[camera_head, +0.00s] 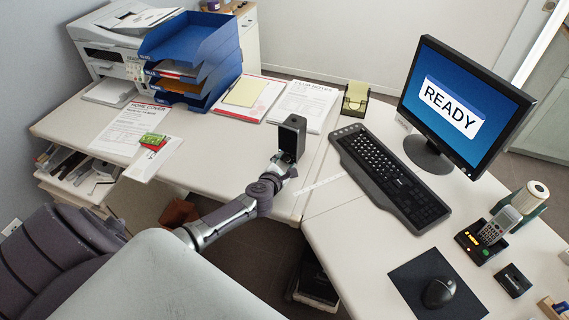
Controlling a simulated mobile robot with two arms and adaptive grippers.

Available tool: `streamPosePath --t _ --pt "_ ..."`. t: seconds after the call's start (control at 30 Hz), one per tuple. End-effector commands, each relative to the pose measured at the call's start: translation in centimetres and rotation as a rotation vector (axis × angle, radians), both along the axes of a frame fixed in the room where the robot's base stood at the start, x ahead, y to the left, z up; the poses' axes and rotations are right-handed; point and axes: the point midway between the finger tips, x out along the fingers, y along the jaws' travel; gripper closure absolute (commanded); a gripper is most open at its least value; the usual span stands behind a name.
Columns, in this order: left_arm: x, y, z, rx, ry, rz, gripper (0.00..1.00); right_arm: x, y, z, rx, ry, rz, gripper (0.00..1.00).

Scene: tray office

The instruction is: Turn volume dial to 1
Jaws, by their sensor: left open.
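I cannot make out a volume dial for certain in the head view. The black keyboard (392,178) lies on the right part of the desk, and its far left end has small controls too small to read. My left gripper (291,138) is over the desk near the seam, left of the keyboard and apart from it. It is open and seems to hold nothing; its fingers show only as a dark block. My right gripper is not in view.
A monitor (462,106) reading READY stands behind the keyboard. A mouse (439,292) on a dark mat, a cordless phone (498,225) and a small black box (514,280) are at right. Blue trays (191,50) and papers lie at left. The desk before the keyboard is clear.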

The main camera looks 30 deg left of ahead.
Motion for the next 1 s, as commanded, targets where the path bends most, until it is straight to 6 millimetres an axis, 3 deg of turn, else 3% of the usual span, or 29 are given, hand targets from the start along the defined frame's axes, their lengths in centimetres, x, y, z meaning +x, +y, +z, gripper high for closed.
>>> streamPosePath --t 0.13,0.4,0.73,1.0 --pt "0.0 0.0 0.0 0.0 0.0 0.0 0.57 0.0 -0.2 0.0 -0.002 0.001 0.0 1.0" --pt "0.0 0.0 0.0 0.0 0.0 0.0 1.0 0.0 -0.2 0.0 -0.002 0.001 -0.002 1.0" --pt "-0.1 0.0 0.1 -0.026 -0.001 0.0 1.0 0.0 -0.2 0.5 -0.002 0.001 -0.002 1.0" --pt "-0.1 0.1 0.4 -0.17 -0.011 0.001 1.0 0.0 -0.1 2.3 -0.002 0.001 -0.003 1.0"
